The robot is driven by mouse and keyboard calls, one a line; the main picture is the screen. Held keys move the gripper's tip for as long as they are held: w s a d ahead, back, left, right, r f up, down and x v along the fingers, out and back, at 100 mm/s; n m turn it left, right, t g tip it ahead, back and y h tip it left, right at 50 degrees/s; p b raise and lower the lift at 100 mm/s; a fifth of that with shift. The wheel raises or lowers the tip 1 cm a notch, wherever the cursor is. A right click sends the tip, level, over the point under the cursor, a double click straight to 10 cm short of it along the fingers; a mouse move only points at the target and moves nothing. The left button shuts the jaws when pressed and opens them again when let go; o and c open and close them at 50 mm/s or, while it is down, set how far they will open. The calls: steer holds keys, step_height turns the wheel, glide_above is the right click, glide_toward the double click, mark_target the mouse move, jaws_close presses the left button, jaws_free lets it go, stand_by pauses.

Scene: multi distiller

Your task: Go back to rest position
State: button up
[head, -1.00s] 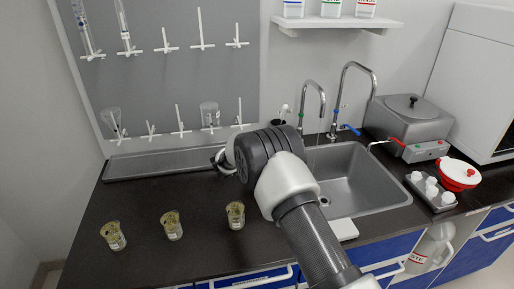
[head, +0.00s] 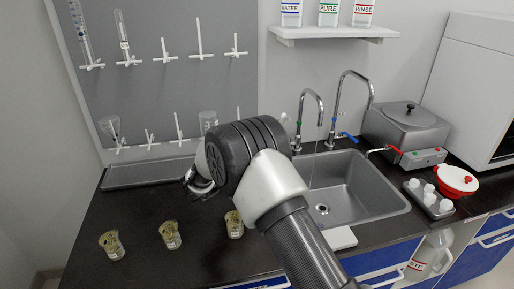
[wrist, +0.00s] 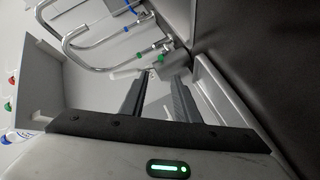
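My gripper shows in the wrist view (wrist: 160,95), its two dark fingers apart with nothing between them. In the head view my arm reaches over the counter from the lower right, and its dark joint hides most of the gripper. Only a curved part of the hand (head: 198,182) shows at the left of the joint, above the counter and in front of the pegboard. The faucets (wrist: 85,45) are beyond the fingers in the wrist view.
Several beakers with dark contents (head: 171,235) stand along the counter's front left. The sink (head: 352,180) is behind my arm, with tall faucets (head: 345,100). A pegboard (head: 165,85) holds glassware. A lidded steel bath (head: 408,122), a bottle rack (head: 428,198) and a red-white pot (head: 457,180) stand at right.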

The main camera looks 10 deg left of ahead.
steer(key=w+r+t+y+p, duration=0.1)
steer(key=w+r+y, duration=0.15)
steer(key=r, duration=0.55)
steer(key=w+r+y+p, duration=0.1)
steer(key=r+y, duration=0.2)
steer(key=r, duration=0.5)
steer(key=s+d+r+y+p, duration=0.1)
steer(key=s+d+r+y, duration=0.15)
steer(key=r, duration=0.25)
steer(key=s+d+r+g+y+p, duration=0.1)
steer(key=s+r, duration=0.2)
steer(key=r, duration=0.1)
steer(key=s+d+r+y+p, duration=0.1)
steer(key=s+r, duration=0.1)
steer(key=r, duration=0.3)
steer(key=s+d+m+g+p, duration=0.1)
steer(key=s+d, duration=0.5)
steer(key=s, duration=0.6)
steer(key=s+d+f+m+g+h+p, duration=0.1)
steer(key=s+d+g, duration=0.3)
steer(key=s, duration=0.9)
steer(key=s+d+f+m+g+h+p, duration=0.1)
steer(key=s+d+m+g+p, duration=0.1)
steer(key=s+d, duration=0.7)
steer(key=s+m, duration=0.1)
steer(key=s, duration=0.2)
steer(key=shift+s+d+f+m+g+p, duration=0.2)
steer(key=shift+d+m+g+p, duration=0.1)
steer(key=shift+g+p, duration=0.1)
